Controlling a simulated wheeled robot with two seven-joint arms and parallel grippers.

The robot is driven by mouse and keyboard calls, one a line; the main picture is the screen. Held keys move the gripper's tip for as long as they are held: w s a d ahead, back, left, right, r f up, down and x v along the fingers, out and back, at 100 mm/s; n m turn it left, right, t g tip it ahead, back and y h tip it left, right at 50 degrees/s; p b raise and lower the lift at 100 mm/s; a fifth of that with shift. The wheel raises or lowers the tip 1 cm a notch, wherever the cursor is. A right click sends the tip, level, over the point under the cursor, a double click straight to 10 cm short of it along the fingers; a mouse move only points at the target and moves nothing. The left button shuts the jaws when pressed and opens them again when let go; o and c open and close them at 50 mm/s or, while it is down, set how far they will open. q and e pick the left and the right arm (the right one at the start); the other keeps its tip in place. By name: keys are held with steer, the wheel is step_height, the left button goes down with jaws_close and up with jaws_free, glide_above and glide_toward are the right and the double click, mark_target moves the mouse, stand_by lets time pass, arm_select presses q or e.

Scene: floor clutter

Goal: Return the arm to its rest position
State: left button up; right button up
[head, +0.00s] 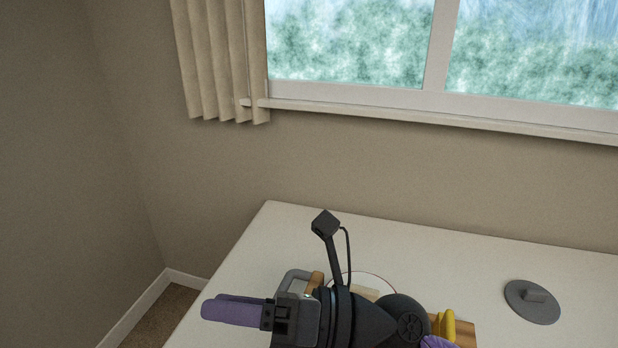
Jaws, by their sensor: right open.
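My right gripper (218,309) is in the lower middle of the head view, above the left part of the white table (440,262). Its purple fingers point left and hold nothing that I can see. The dark wrist and arm behind it run to the right and cover part of the table. My left gripper is out of view.
A round pale plate (379,281) with something on it is partly hidden behind my wrist. A yellow item (446,325) and a wooden piece (464,332) lie at the bottom edge. A grey lid-like disc (532,302) lies at the right. The table's back strip is clear, below a window (350,45).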

steer(key=w+d+r+m+t+h, duration=0.1)
steer(key=w+d+m+t+h, duration=0.35)
steer(key=m+t, duration=0.65)
steer(key=w+d+m+t+h, duration=0.3)
steer(key=d+m+t, duration=0.3)
steer(key=m+t, duration=0.5)
steer(key=s+d+f+m+g+h, duration=0.1)
steer(key=d+f+m+g+h, duration=0.7)
steer(key=f+m+h, duration=0.55)
steer(key=s+d+f+m+g+y, duration=0.1)
steer(key=s+d+f+m+g, duration=0.15)
steer(key=s+f+g, duration=0.5)
steer(key=s+d+f+m+g, duration=0.1)
steer(key=s+f+m+g, duration=0.35)
steer(key=s, duration=0.65)
step_height(320, 180, down, 18)
steer(key=s, duration=0.2)
steer(key=s+d+f+g, duration=0.1)
steer(key=s+d+f, duration=0.2)
steer(key=s+f, duration=0.8)
steer(key=s+n, duration=0.1)
steer(key=s, duration=0.2)
steer(key=shift+d+g, duration=0.2)
steer(key=shift+g, duration=0.2)
